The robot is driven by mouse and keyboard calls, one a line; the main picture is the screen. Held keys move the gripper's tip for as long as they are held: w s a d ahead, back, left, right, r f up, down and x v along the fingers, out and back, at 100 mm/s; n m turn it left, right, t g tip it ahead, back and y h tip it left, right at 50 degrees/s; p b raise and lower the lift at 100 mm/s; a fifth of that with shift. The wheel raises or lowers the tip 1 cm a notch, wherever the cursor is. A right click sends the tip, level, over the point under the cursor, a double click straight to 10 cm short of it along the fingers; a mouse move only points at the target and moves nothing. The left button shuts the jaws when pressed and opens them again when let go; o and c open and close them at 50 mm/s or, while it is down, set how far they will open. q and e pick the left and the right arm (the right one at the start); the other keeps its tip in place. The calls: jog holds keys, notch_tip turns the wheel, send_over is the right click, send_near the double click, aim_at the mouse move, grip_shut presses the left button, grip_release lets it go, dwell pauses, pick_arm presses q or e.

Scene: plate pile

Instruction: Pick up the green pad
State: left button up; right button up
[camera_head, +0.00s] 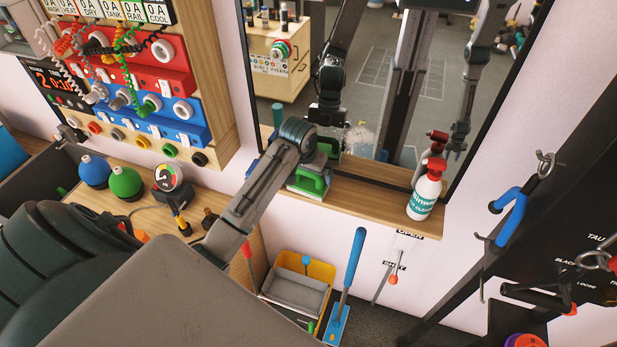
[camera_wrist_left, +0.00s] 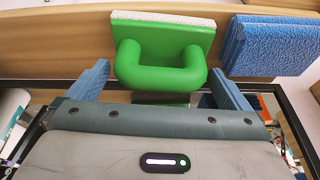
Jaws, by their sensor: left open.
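The green pad (camera_head: 312,184) sits on the wooden ledge below the mirror. In the left wrist view the green pad (camera_wrist_left: 180,35) shows a pale backing edge and a looped green handle towards me. My left gripper (camera_head: 313,161) is at the pad, partly hidden behind its own wrist in the head view. In the left wrist view its blue fingers (camera_wrist_left: 160,88) are spread on either side of the handle, with nothing gripped between them. My right gripper is not seen directly.
A blue textured block (camera_wrist_left: 268,46) lies right of the pad in the left wrist view. A spray bottle (camera_head: 424,196) stands farther right on the ledge (camera_head: 370,203). The mirror (camera_head: 400,85) rises behind. A yellow bin (camera_head: 320,272) and a blue-handled tool (camera_head: 354,262) are below.

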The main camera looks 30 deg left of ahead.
pick_arm(q)
jog(key=shift+w+f, duration=0.15)
jog(key=shift+f, duration=0.5)
jog(key=c, duration=0.9)
jog(key=shift+r, duration=0.15)
jog(key=shift+r+b, duration=0.65)
jog(key=shift+b+v, duration=0.8)
jog(key=shift+v, duration=0.15)
jog(key=s+d+r, duration=0.1)
jog(key=s+d, duration=0.6)
jog(key=s, duration=0.6)
jog(key=shift+s+d+r+b, duration=0.2)
jog(key=shift+d+r+b, duration=0.15)
jog(key=shift+d+r, duration=0.05)
